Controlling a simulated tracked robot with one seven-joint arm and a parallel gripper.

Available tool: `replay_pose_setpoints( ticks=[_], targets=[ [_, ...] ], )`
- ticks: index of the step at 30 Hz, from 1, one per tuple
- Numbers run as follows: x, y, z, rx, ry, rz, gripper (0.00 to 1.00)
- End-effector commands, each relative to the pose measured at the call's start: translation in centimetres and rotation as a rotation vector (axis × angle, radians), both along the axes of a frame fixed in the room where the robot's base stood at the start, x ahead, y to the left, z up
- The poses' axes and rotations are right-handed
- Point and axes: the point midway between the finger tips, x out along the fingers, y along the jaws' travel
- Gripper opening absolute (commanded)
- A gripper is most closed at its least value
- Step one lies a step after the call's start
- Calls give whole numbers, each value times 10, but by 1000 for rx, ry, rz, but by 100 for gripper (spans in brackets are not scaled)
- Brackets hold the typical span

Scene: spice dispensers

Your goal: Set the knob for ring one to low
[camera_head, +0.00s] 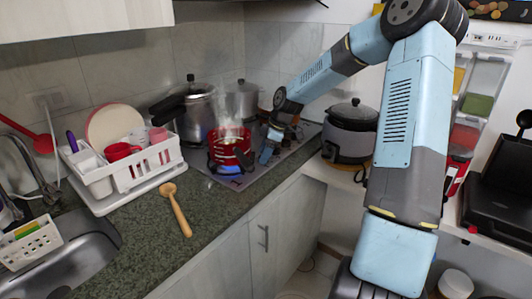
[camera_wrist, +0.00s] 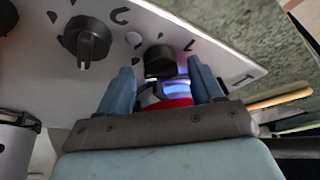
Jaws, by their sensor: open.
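In the wrist view a black round knob (camera_wrist: 160,62) sits on the grey cooktop panel (camera_wrist: 225,40), between the tips of my open gripper (camera_wrist: 163,75). Whether the fingers touch it I cannot tell. A second black knob (camera_wrist: 87,42) with a raised grip is to its left. Dark letters and marks are printed around the knobs; I cannot tell which ring each serves. In the head view my gripper (camera_head: 267,154) reaches down to the cooktop (camera_head: 214,180), just right of a steaming red pot (camera_head: 228,152). The knobs are too small to make out there.
A silver pressure cooker (camera_head: 199,112) and another pot (camera_head: 242,101) stand behind the red pot. A white dish rack (camera_head: 150,168) and wooden spoon (camera_head: 178,211) are at left. A rice cooker (camera_head: 350,140) stands right. A blue glow shows under the red pot.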

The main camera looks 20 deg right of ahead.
Motion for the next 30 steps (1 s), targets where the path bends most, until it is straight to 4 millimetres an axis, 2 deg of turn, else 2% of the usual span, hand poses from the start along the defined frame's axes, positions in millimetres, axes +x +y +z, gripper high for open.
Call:
replay_pose_setpoints(
  ticks=[7, 24, 26, 30],
  targets=[
    [0, 0, 0, 0, -1, 0, 66],
    [1, -1, 0, 0, -3, -2, 12],
    [1, -7, 0, 0, -4, -4, 10],
    [2, -4, 1, -1, -4, -13, 10]
  ],
)
